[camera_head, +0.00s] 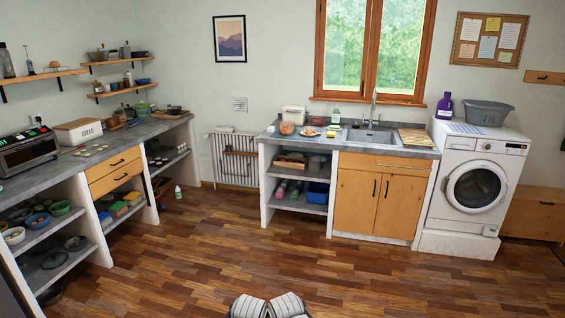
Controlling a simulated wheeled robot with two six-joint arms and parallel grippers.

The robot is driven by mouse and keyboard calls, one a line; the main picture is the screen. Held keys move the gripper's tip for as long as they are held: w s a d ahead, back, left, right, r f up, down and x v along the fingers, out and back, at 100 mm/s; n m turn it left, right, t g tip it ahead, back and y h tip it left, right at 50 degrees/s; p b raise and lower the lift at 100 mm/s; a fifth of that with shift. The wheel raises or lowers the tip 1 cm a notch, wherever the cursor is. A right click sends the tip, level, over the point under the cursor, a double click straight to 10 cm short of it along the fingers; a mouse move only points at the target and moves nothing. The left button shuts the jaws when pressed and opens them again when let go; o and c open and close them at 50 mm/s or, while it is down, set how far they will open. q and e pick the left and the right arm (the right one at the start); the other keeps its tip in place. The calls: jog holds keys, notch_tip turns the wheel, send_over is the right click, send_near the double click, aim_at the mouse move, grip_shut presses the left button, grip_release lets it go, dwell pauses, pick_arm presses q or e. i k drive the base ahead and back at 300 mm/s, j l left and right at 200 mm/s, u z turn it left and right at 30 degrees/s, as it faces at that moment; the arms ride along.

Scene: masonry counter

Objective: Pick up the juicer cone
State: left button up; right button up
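I cannot pick out the juicer cone for certain; the kitchen items are far off and small. Several small things sit on the counter left of the sink, including a brownish round item (287,128) and a plate with food (310,132). Small pale pieces (95,150) lie on the left counter.
The wooden floor (200,260) is open between me and the counters. The left masonry counter (80,165) has shelves below. The sink counter (400,152) stands under the window. A washing machine (477,185) is to its right. A white radiator (235,158) is between the counters.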

aim_at(308, 132)
jog(key=i+z, duration=0.35)
jog(key=i, duration=2.5)
jog(key=i+u, duration=0.15)
jog(key=i, duration=0.75)
jog(key=i+l+u, duration=0.1)
jog(key=i+u, duration=0.15)
jog(key=i, duration=0.15)
jog(key=i+l+u, duration=0.2)
jog(key=i, duration=0.15)
jog(key=i+l+u, duration=0.25)
jog(key=i, duration=0.15)
